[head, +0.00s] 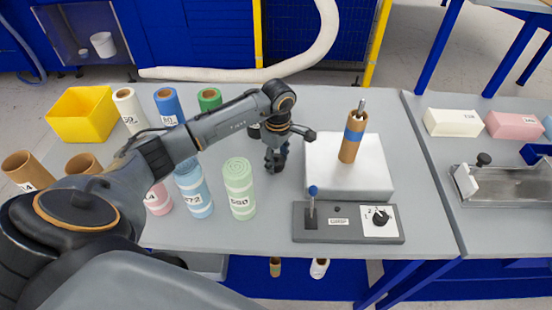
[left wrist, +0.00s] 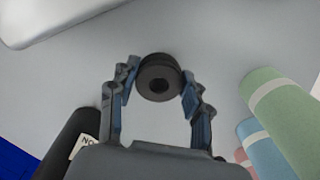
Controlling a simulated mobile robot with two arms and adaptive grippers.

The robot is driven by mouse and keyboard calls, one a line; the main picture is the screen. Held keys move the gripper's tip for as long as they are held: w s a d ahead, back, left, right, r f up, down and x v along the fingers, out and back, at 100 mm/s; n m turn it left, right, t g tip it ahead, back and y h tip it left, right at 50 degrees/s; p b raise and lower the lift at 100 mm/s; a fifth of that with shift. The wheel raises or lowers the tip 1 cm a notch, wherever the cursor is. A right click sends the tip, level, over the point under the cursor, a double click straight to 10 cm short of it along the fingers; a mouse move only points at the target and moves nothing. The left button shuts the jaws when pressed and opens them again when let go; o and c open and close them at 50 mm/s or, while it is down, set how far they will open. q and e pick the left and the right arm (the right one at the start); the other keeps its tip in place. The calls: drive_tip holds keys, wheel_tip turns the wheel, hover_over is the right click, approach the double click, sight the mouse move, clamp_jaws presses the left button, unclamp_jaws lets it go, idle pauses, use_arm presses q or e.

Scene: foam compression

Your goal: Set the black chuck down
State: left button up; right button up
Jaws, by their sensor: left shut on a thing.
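The black chuck (left wrist: 158,71), a short round piece with a hole in its end, sits between the fingertips of my left gripper (left wrist: 160,88) in the left wrist view. The blue-padded fingers are shut on it from both sides. In the head view my left gripper (head: 276,160) points down at the grey table (head: 270,225), left of the white block (head: 335,180). There the chuck blends with the dark fingers, and I cannot tell whether it touches the table. My right gripper is not in view.
A brown tube with a blue band (head: 353,138) stands on the white block. A control box (head: 340,236) with lever and dial is in front. A green foam roll (head: 239,190) and blue roll (head: 193,190) stand left of my gripper. A yellow bin (head: 80,115) is back left.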

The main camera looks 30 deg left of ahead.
use_arm(q)
drive_tip(key=shift+f, duration=1)
drive_tip(key=o, duration=0.7)
drive_tip(key=shift+f, duration=0.1)
drive_tip(key=o, duration=0.5)
